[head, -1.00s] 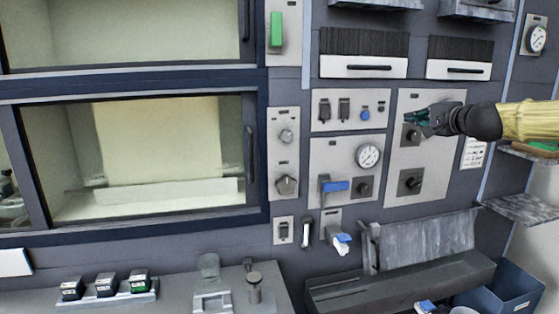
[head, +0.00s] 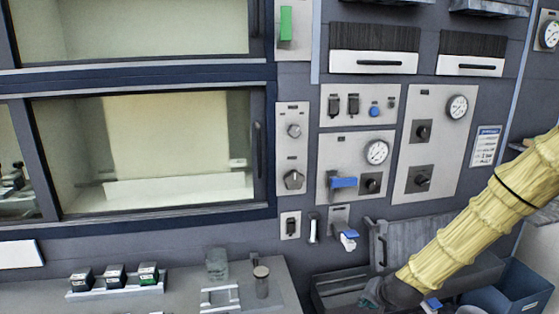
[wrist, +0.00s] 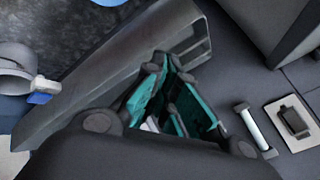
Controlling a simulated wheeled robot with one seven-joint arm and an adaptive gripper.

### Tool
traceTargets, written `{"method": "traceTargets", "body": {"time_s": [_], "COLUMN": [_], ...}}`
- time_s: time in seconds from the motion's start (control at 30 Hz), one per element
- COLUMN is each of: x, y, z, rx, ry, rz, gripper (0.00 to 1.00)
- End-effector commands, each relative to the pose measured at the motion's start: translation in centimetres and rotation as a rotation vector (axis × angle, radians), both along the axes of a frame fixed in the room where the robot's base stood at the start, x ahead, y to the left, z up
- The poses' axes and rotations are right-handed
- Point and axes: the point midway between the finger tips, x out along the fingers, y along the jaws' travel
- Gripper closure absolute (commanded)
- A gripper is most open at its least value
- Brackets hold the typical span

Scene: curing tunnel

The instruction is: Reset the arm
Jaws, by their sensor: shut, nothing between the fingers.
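My arm, in a yellow ribbed sleeve, comes in from the right in the head view and slopes down to the left. My gripper (head: 370,298) is low in the head view, in front of the grey trough (head: 325,288), and is partly cut off by the lower edge. In the wrist view my gripper (wrist: 168,62) shows teal finger pads that come together at the tips, with nothing between them. The grey trough (wrist: 100,75) lies beyond the fingers there. I cannot tell whether the fingers touch it.
A panel with two black knobs and a gauge (head: 457,107) is clear of the arm. A blue-handled valve (head: 343,182) and a blue-tipped spout (head: 348,240) are left of the arm. A blue bin (head: 525,285) stands lower right. The bench (head: 190,300) holds small black devices and a jar (head: 217,263).

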Motion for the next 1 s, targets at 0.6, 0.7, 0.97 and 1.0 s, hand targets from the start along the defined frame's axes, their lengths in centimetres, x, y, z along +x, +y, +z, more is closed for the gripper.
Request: {"method": "traceTargets", "body": {"time_s": [0.6, 0.7, 0.97, 1.0], "x": [-28.9, -33.8, -41.8, -42.2], "y": [3.1, 3.1, 2.9, 2.9], "z": [-20.6, -22.1, -23.4, -23.4], "rx": [-0.273, -0.3, -0.333, -0.335], "ry": [0.414, 0.476, 0.571, 0.576], "rz": [0.395, 0.466, 0.587, 0.595], "gripper": [1.0, 1.0, 1.0, 1.0]}}
